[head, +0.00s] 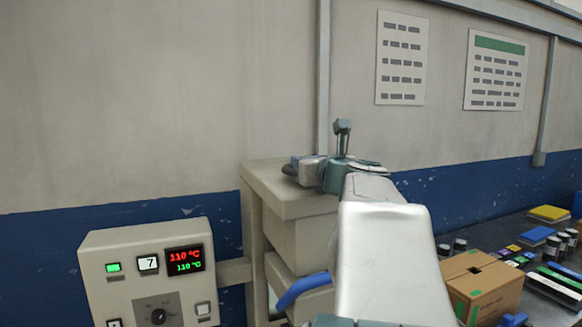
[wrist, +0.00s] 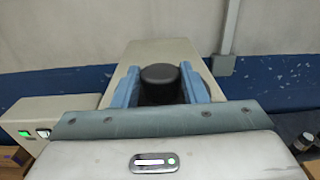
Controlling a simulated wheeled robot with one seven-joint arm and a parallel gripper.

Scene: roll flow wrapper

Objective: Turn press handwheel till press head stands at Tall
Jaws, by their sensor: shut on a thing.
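My gripper (wrist: 161,75) is shut on a round black knob (wrist: 160,88) in the wrist view, with one blue finger on each side of it. I take this knob to be part of the press handwheel. In the head view my gripper (head: 312,170) is over the top of the beige press (head: 285,205), and my arm hides much of it. Little of the wheel shows there. The press top (wrist: 150,53) lies behind the knob in the wrist view. I cannot make out a height scale or a Tall mark.
A control box (head: 150,270) with a 110 °C display stands left of the press. A blue curved hose or handle (head: 300,289) sticks out low on the press. A cardboard box (head: 480,285) and several small items stand on the dark bench at the right. Wall charts hang behind.

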